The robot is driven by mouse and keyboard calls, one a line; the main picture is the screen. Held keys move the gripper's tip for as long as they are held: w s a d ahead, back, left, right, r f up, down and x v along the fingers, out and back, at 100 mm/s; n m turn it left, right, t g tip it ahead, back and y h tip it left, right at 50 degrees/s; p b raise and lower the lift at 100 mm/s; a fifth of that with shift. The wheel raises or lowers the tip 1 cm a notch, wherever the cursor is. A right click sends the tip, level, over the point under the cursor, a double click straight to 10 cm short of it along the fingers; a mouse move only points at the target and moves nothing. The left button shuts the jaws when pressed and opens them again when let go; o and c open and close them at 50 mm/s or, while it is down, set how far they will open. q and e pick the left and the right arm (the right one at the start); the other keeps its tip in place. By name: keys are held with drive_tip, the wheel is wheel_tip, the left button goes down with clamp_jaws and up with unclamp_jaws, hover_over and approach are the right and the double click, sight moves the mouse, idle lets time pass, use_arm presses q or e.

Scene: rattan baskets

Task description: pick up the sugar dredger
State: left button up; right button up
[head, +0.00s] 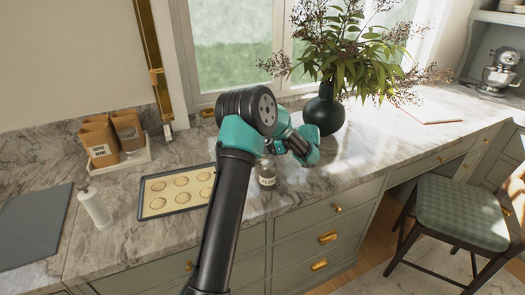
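A small glass jar with a pale label (267,178), which looks like the sugar dredger, stands upright on the marble counter near its front edge. The label is too small to read, and its top is partly covered by my arm. My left arm comes in from the bottom, left of the middle, and bends over the counter. Its teal wrist and gripper (303,152) are just above and right of the jar. The fingers are hard to make out, so I cannot tell whether they are open or touch the jar. My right gripper is not in view.
A dark baking tray (148,212) with several round pale items lies left of the jar. A white bottle (95,208), a dark board (35,225) and coffee containers (100,145) are further left. A green vase (324,112) with plants stands behind. The counter right of the jar is clear.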

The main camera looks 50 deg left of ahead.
use_arm(q)
drive_tip(key=shift+r, duration=0.1)
wheel_tip(320, 180, up, 10)
drive_tip(key=shift+f, duration=0.1)
idle(0.3)
idle(0.4)
